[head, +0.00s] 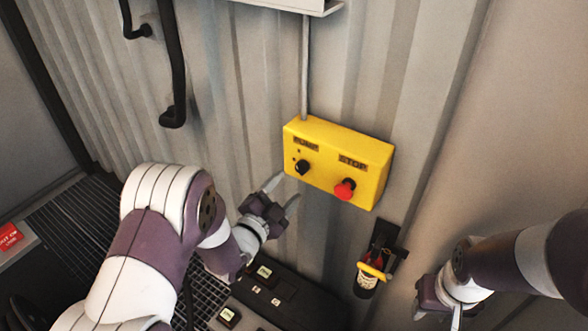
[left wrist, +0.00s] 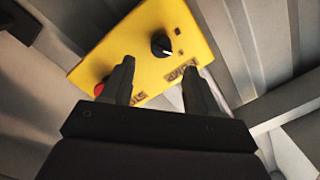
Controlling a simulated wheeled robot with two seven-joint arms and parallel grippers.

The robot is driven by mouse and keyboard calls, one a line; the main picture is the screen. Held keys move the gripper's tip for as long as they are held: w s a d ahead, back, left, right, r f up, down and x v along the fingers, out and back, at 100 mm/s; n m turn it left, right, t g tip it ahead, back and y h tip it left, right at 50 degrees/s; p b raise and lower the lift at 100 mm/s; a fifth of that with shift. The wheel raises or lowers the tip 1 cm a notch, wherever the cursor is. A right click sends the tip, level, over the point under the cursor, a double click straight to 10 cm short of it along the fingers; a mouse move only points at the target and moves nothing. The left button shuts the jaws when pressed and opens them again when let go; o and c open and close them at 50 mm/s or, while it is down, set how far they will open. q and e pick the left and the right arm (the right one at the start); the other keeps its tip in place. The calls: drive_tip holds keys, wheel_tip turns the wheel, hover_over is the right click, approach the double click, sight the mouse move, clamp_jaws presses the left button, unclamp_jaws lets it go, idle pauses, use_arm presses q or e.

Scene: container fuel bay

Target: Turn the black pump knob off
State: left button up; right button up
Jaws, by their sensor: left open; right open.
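A yellow control box (head: 337,160) is mounted on the corrugated wall. Its black pump knob (head: 302,167) sits on the left under a PUMP label, and a red stop button (head: 344,189) sits on the right. In the left wrist view the black knob (left wrist: 161,44) shows a white pointer line, beyond my fingertips and apart from them. My left gripper (head: 282,194) is open and empty, just below and left of the box. In the left wrist view its two fingers (left wrist: 158,78) overlap the box face. My right gripper (head: 438,310) is at the lower right, away from the box; its fingers are partly cut off.
A small red and black device with a yellow handle (head: 374,271) hangs on the wall below right of the box. Black bent handles (head: 172,70) are at upper left. A dark panel with labelled switches (head: 262,290) lies below my left gripper.

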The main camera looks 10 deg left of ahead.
sight(301, 169)
use_arm(q)
drive_tip(key=x, duration=0.3)
drive_tip(key=p+x, duration=0.1)
drive_tip(key=x, duration=0.1)
drive_tip(key=shift+w+d+r, duration=0.1)
drive_tip(key=shift+w+r, duration=0.1)
drive_tip(key=shift+w, duration=0.2)
drive_tip(key=shift+w+d+f, duration=0.1)
drive_tip(key=shift+w, duration=0.2)
drive_tip(key=shift+c, duration=0.3)
drive_tip(key=c, duration=1)
